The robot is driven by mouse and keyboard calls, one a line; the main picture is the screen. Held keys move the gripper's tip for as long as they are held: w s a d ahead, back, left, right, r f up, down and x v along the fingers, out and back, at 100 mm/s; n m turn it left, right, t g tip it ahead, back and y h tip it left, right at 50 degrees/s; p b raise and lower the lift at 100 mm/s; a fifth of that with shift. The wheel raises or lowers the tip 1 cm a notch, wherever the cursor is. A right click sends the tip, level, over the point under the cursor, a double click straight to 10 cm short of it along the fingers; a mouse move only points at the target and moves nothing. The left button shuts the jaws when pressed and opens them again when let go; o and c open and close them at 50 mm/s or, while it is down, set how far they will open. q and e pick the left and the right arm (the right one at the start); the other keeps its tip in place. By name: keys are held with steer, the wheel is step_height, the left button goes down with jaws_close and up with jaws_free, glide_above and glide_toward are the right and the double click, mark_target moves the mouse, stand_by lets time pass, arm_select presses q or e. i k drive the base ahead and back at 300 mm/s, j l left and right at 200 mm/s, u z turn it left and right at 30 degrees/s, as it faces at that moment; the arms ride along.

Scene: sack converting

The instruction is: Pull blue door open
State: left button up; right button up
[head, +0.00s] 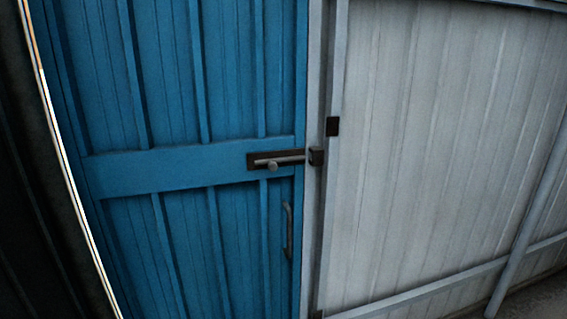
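The blue door (180,172) fills the left half of the head view, with vertical ribs and a wide horizontal band. It appears closed against the pale frame post (313,90) on its right. A dark sliding bolt (276,160) with a round knob sits on the band at the door's right edge. Its rod reaches toward a dark catch (316,156) on the post. A grey vertical pull handle (288,231) is below the bolt. Neither of my grippers is in view.
A pale ribbed metal wall (440,140) stands right of the door, with a diagonal brace (530,215) and a low rail (420,290). A dark surface (30,200) lies left of the door, beside a thin bright strip. Some floor (540,300) shows at bottom right.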

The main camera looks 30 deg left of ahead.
mark_target(164, 111)
steer(key=u, duration=1.6)
